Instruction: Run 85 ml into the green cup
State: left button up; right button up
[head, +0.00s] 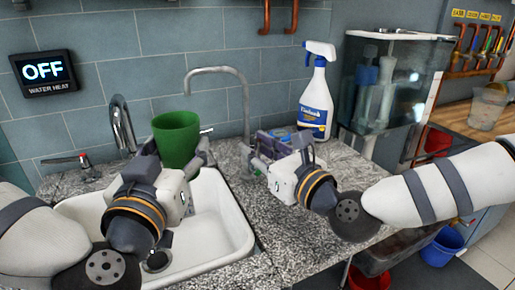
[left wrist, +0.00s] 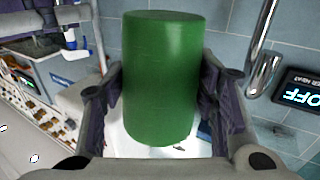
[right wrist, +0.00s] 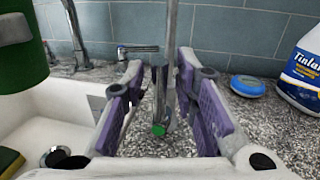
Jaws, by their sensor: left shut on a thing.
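The green cup (head: 176,142) is held upright over the white sink, its rim a little below the spout end of the grey gooseneck tap (head: 246,104). My left gripper (head: 178,162) is shut on it; in the left wrist view the cup (left wrist: 160,80) fills the space between the fingers. No water stream shows. My right gripper (head: 262,152) is at the tap's base on the counter. In the right wrist view its fingers (right wrist: 165,105) are apart, with the tap's post (right wrist: 172,40) and a small green-tipped part (right wrist: 158,130) between them, no clear contact.
The white sink (head: 232,222) lies below the cup. A second curved tap (head: 123,125) is behind left. A spray bottle (head: 315,95) and a round blue item (right wrist: 247,86) stand behind my right gripper. A wall display (head: 43,72) reads OFF, WATER HEAT. A glass tank (head: 390,90) is right.

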grip_shut()
jog(key=m, duration=0.2)
jog(key=d+m, duration=0.1)
jog(key=w+d+m+t, duration=0.1)
jog(key=m, duration=0.1)
jog(key=shift+d+f+m, duration=0.15)
jog(key=shift+f+m, duration=0.15)
jog(key=shift+f, duration=0.05)
jog(key=shift+w+d+f+m+t, duration=0.1)
jog(key=shift+d+f+m+t, duration=0.2)
jog(key=shift+m, duration=0.75)
jog(key=shift+w+d+f+m+t, duration=0.15)
jog(key=shift+d+f+m, duration=0.15)
jog(key=shift+m, duration=0.7)
jog(key=shift+w+d+f+m+t, duration=0.1)
jog(key=shift+d+f+m+t, duration=0.15)
jog(key=shift+m, duration=0.8)
jog(key=shift+o, duration=1.6)
grip_release()
